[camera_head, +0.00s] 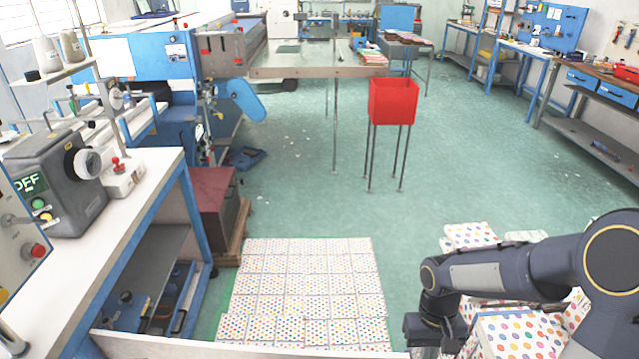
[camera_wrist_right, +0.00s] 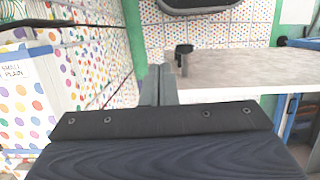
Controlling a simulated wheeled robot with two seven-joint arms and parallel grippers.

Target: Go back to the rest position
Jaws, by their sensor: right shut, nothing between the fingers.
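My right arm comes in from the right in the head view and bends down. Its gripper (camera_head: 432,338) is low, beside stacks of white boxes with coloured dots (camera_head: 505,335). In the right wrist view the two fingers (camera_wrist_right: 159,84) are together with nothing between them. A dotted stack stands close on the left of that view (camera_wrist_right: 22,100). My left arm and gripper are not in view.
A pale board edge (camera_wrist_right: 235,68) lies just beyond the fingers. Flat dotted boxes (camera_head: 305,285) cover the floor ahead. A machine bench (camera_head: 130,200) stands at left. A red bin on legs (camera_head: 393,102) stands farther back. The green floor between is clear.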

